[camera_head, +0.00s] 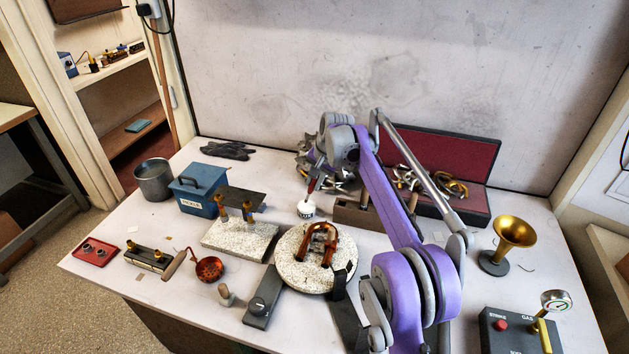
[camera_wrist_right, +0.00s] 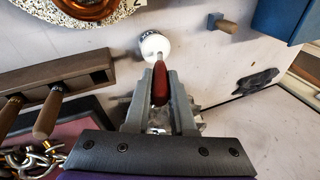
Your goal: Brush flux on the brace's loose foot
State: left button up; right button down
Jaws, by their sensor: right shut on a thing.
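My right gripper (camera_head: 318,172) is shut on a red-handled brush (camera_head: 312,186), which points down. The brush handle also shows between the fingers in the right wrist view (camera_wrist_right: 160,84). The brush's lower end is at the mouth of a small white jar (camera_head: 306,210); the jar also shows in the right wrist view (camera_wrist_right: 153,43). I cannot tell how deep the bristles sit. Copper-coloured curved tubing (camera_head: 331,243) lies on a round speckled turntable (camera_head: 290,276), in front of the jar. The brace and its loose foot are too small to make out. My left gripper is not in view.
A wooden block with handled tools (camera_head: 350,216) stands right of the jar. A red-lined case (camera_head: 450,155) is behind. A speckled slab (camera_head: 235,241) and blue box (camera_head: 198,194) are left. My right arm crosses above the bench.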

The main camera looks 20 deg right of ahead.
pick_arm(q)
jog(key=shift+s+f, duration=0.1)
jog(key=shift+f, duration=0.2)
pick_arm(e)
jog(key=shift+f, duration=0.55)
dwell(0.6)
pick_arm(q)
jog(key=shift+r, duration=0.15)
pick_arm(e)
jog(key=shift+f, duration=0.1)
dwell(0.9)
jog(key=shift+r+p, duration=1.65)
jog(key=shift+r, duration=1.95)
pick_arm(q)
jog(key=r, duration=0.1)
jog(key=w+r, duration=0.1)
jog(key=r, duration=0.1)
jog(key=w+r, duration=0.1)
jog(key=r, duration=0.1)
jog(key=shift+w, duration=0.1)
pick_arm(e)
jog(key=shift+f, duration=0.1)
